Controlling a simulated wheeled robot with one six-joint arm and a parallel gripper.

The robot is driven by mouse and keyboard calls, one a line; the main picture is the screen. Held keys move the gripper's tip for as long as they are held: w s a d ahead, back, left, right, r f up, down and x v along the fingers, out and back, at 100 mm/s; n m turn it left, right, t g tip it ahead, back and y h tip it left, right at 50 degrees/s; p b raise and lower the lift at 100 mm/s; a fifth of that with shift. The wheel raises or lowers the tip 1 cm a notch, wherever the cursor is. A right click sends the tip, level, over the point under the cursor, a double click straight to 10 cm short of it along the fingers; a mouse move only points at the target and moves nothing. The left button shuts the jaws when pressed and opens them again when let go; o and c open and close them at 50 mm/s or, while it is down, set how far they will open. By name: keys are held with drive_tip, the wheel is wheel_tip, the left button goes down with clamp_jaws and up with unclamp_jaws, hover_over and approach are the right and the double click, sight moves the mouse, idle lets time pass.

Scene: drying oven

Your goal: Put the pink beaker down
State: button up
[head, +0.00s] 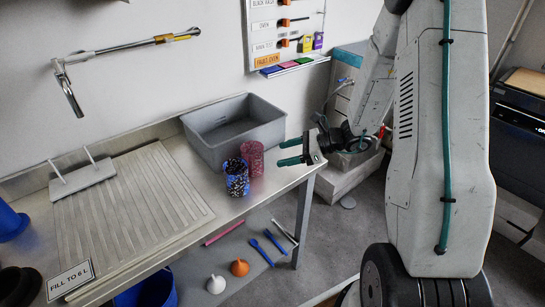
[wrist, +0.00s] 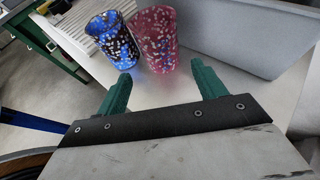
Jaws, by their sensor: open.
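The pink beaker (head: 253,158) stands upright on the metal bench near its right end. It has pale speckles and also shows in the wrist view (wrist: 156,38). A blue speckled beaker (head: 236,177) stands close beside it, in front and to the left in the head view; it also shows in the wrist view (wrist: 113,39). My gripper (head: 290,152) has green fingers, spread apart and empty. It is just right of the pink beaker, with a gap between them. In the wrist view the fingertips (wrist: 161,82) point toward the pink beaker without touching it.
A grey bin (head: 208,144) stands behind the beakers against the wall. A ribbed drainboard (head: 130,200) fills the bench's left part, with a "FILL TO 6 L" sign (head: 69,280) in front. Funnels and tools lie on the lower shelf. The bench's right edge is under my gripper.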

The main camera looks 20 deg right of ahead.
drive_tip(key=shift+s+d+r, duration=0.15)
drive_tip(key=shift+s+d, duration=0.1)
drive_tip(key=shift+d, duration=0.1)
drive_tip(key=shift+s+r, duration=0.15)
drive_tip(key=shift+r, duration=0.15)
drive_tip(key=s+a+r+n+g+h, duration=0.2)
drive_tip(key=s+a+r+n+g, duration=0.5)
drive_tip(key=s+a+r+n, duration=0.55)
drive_tip(key=s+d+r+n+h, duration=0.1)
drive_tip(key=s+r+n+h, duration=0.1)
drive_tip(key=s+n+h, duration=0.1)
drive_tip(key=s+d+r+n+h, duration=0.2)
drive_tip(key=s+n, duration=0.3)
drive_tip(key=s, duration=0.3)
drive_tip(key=s+d+r+n+t+h, duration=0.1)
drive_tip(key=s+d+r+n+h, duration=0.1)
drive_tip(key=s+r+n+h, duration=0.2)
drive_tip(key=shift+s+d, duration=0.25)
drive_tip(key=shift+s, duration=0.6)
drive_tip(key=shift+o, duration=0.2)
